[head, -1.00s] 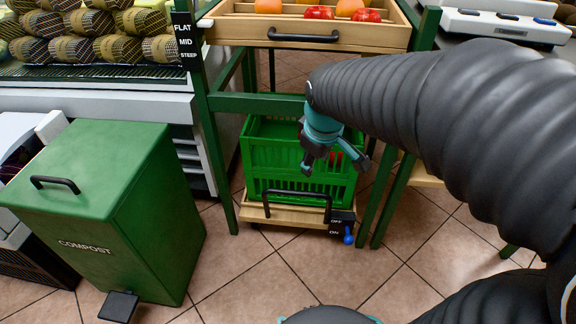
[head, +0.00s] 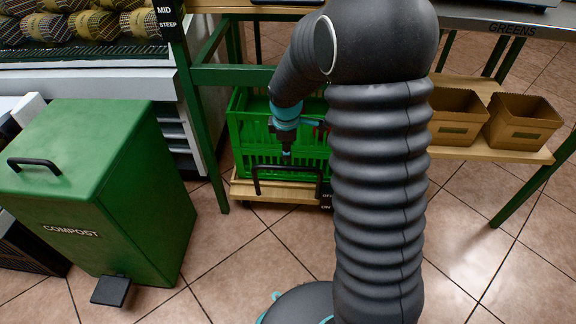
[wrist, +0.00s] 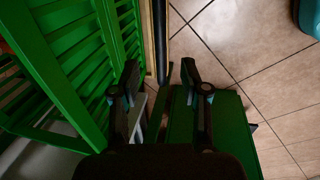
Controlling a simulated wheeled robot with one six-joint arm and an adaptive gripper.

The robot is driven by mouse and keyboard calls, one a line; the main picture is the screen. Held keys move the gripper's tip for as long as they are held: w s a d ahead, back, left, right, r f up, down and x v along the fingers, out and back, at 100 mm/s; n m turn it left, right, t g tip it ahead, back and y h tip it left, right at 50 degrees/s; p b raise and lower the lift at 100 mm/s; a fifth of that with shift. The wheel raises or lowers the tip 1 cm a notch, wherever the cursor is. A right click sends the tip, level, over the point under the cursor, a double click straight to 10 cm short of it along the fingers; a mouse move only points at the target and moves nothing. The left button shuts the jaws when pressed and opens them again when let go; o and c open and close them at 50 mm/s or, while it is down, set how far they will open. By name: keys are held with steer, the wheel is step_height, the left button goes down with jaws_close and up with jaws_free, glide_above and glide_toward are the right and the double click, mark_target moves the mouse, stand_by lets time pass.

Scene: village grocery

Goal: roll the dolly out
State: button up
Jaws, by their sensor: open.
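The dolly (head: 240,189) is a low wooden platform under the green stand, with an upright black handle (head: 256,181) at its front. A green slatted crate (head: 248,150) stands on it. My gripper (head: 287,152) hangs in front of the crate, just above the handle. In the wrist view my gripper (wrist: 159,74) is open, and the dark handle bar (wrist: 160,40) shows between its fingers in the picture; I cannot tell whether they touch it.
A green compost bin (head: 90,190) with a black pedal (head: 110,290) stands at left. The stand's green leg (head: 205,150) is just left of the dolly. Brown boxes (head: 522,122) sit on a wooden shelf at right. The tiled floor in front is clear.

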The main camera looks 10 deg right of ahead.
mark_target(288, 167)
steer(key=f, duration=0.3)
steer(key=w+f, duration=0.1)
steer(key=f, duration=0.2)
steer(key=f+b, duration=0.1)
steer(key=f, duration=0.2)
steer(key=shift+w+d+f, duration=0.3)
steer(key=shift+w+f, duration=0.05)
steer(key=shift+w, duration=0.05)
jaws_close()
